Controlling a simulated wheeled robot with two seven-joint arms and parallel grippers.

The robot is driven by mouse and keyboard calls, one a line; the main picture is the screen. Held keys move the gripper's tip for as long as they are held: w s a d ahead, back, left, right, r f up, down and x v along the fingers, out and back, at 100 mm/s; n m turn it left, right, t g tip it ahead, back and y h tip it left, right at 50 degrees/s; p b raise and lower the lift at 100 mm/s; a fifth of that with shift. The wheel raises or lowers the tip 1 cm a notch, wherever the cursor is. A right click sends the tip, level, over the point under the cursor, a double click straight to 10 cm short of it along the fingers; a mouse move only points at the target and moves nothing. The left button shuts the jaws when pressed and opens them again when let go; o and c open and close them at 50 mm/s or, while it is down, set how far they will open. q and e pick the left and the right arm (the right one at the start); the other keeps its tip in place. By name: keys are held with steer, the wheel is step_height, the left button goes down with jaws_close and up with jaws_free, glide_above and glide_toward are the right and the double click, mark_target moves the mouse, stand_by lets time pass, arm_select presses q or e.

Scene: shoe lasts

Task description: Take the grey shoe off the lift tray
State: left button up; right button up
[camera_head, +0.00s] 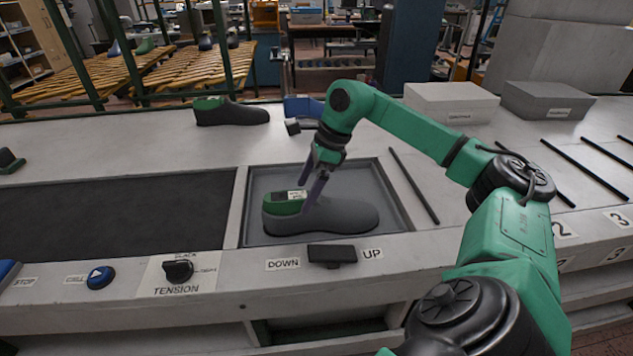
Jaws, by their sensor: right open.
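The grey shoe (345,216) sits on the lift tray (386,190), its toe pointing right. A green last top with a white label (283,206) shows at its heel end. My right gripper (309,198) reaches down from above, with its dark fingers at the shoe's collar, just right of the green top. It is open; whether the fingers touch the shoe I cannot tell. My left gripper is not in view.
A DOWN/UP switch (332,254) is in front of the tray. A dark belt (115,215) lies left of it. Another dark shoe with a green top (230,113) and a blue object (300,106) stand behind. Grey boxes (450,103) are at back right. Black rods lie on the right.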

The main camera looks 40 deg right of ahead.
mark_target(298, 205)
steer(key=p+x, duration=0.1)
steer(key=x, duration=0.4)
steer(key=shift+w+f+p, duration=0.1)
steer(key=shift+w+p, duration=0.05)
steer(key=shift+p, duration=0.2)
steer(key=shift+f, duration=0.15)
jaws_close()
steer(key=shift+w, duration=0.1)
steer(key=shift+r, duration=0.2)
